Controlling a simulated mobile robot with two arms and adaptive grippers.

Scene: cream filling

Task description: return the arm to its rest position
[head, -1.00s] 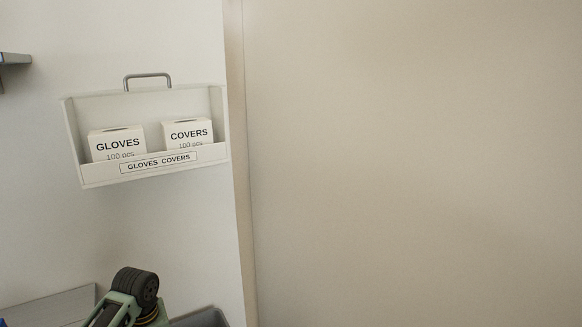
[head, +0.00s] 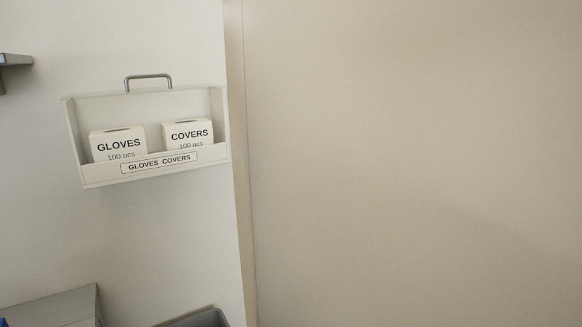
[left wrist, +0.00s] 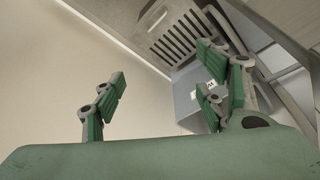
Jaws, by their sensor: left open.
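My left gripper (left wrist: 160,105) shows in the left wrist view with its green and grey fingers spread apart. Nothing is between the fingers. Neither of my grippers shows in the head view.
In the head view a white wall holder (head: 155,165) carries a gloves box (head: 118,145) and a covers box (head: 188,134). A grey surface (head: 55,307) and a dark-rimmed grey container (head: 205,318) are at the bottom left. A slatted grey structure (left wrist: 168,35) is behind the fingers in the wrist view.

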